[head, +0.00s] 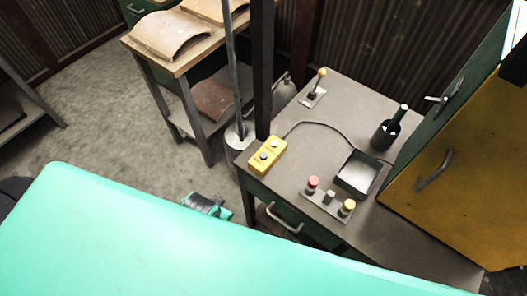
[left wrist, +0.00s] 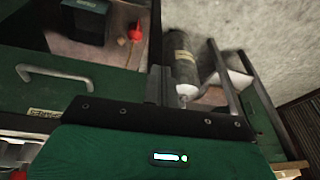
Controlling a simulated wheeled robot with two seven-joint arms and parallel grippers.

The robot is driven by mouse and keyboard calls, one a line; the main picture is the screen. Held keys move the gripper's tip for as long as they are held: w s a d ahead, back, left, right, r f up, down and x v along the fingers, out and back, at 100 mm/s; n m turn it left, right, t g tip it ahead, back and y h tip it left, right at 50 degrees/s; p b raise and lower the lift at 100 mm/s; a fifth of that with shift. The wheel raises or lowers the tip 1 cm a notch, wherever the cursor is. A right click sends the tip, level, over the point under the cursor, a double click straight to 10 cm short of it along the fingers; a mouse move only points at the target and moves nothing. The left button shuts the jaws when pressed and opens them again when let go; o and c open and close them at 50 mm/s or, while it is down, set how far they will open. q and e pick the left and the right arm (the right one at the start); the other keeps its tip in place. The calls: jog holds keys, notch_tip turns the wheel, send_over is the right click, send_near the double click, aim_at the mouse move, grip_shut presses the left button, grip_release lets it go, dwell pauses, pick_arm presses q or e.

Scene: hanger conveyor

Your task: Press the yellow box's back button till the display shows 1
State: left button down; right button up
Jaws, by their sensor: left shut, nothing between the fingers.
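The yellow box (head: 267,155) lies on the near left corner of the grey desk top, with a cable running back from it. It has two pale round buttons on top; the back button (head: 275,143) is the farther one. My left gripper (left wrist: 160,72) shows in the left wrist view with its dark fingers together and nothing between them. The yellow box cannot be made out in that view. A small teal and dark part, likely of my left arm, shows low beside the desk's left side in the head view, apart from the box. No display reading is legible. My right gripper is not in view.
The desk (head: 310,140) also bears a lever (head: 317,84), a dark cup (head: 386,134), a square metal tray (head: 344,180) and a panel with red and yellow knobs (head: 328,201). A dark post (head: 263,70) stands close behind the box. A yellow cabinet door (head: 465,160) stands at right.

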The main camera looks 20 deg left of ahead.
pick_arm(q)
jog(key=w+a+r+m+t+y, duration=0.25)
jog(key=w+r+t, duration=0.65)
jog(key=w+r, duration=0.7)
jog(key=w+d+r+m+t+h, duration=0.2)
jog(key=r+m, duration=0.1)
jog(key=r, duration=0.1)
jog(key=w+d+r+m+t+h, duration=0.1)
jog(key=d+r+m+t+h, duration=0.1)
jog(key=r, duration=0.3)
jog(key=w+d+r+m+t+h, duration=0.2)
jog(key=r+m, duration=0.2)
jog(key=r, duration=0.1)
jog(key=shift+w+d+h, duration=0.3)
jog(key=shift+d+h, duration=0.05)
jog(key=s+d+r+m+g+h, duration=0.1)
jog(key=d+m+g+h, duration=0.4)
jog(key=m, duration=0.4)
jog(key=s+d+r+m+g+h, duration=0.2)
jog(key=d+m+g+h, duration=0.25)
jog(key=m+h, duration=0.4)
jog(key=a+f+m+g+y, duration=0.5)
jog(key=f+m+y, duration=0.4)
jog(key=f, duration=0.2)
jog(key=shift+s+a+g+p, duration=0.25)
jog(key=shift+a+g+p, duration=0.15)
jog(key=shift+a, duration=0.3)
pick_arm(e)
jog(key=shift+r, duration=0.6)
